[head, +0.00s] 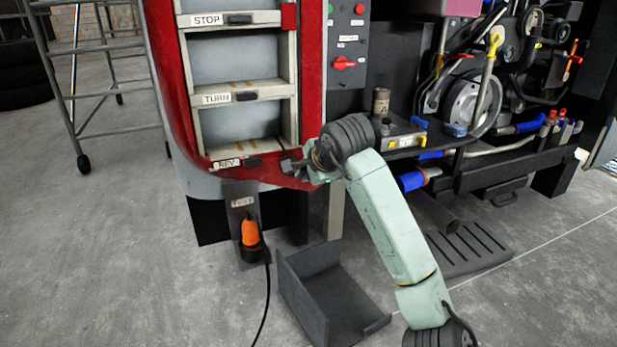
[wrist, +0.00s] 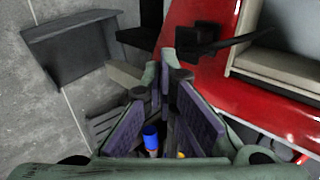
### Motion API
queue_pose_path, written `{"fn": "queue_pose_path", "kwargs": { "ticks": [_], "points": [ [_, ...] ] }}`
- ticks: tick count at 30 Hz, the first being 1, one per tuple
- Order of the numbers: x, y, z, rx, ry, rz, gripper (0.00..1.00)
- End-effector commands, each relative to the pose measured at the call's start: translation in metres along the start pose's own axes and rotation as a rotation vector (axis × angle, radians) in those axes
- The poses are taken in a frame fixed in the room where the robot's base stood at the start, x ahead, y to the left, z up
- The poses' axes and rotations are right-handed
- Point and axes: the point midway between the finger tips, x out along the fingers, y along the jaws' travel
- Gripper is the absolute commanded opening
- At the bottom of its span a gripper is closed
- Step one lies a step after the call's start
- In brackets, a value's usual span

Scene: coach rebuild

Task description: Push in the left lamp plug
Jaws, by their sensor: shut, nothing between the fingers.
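The red lamp panel (head: 311,70) has three pale compartments labelled STOP, TURN and REV. A small dark connector sits beside each label: STOP (head: 240,19), TURN (head: 246,96) and REV (head: 252,161). I cannot tell which is the left lamp plug, or how deeply any is seated. My gripper (head: 289,165) is at the panel's lower right corner, just right of the REV connector. In the wrist view its purple-padded fingers (wrist: 168,76) converge, shut and empty. A dark block (wrist: 195,38) is just beyond the fingertips, in front of the red panel; contact is unclear.
An orange plug (head: 250,232) with a black cable is at the TEST plate below. A dark open tray (head: 335,290) lies on the floor. A shelf with a yellow-grey box (head: 402,141) and machinery stand right. A ladder frame (head: 75,97) is left.

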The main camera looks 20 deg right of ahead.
Motion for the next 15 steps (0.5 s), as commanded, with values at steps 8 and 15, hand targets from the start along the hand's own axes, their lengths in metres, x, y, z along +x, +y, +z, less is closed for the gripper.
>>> {"fn": "queue_pose_path", "kwargs": {
  "ticks": [8,15],
  "points": [
    [-0.054,0.0,0.0,-0.004,0.003,-0.002,0.0],
    [-0.091,0.0,0.0,-0.002,0.0,0.0,0.0]
  ]
}}
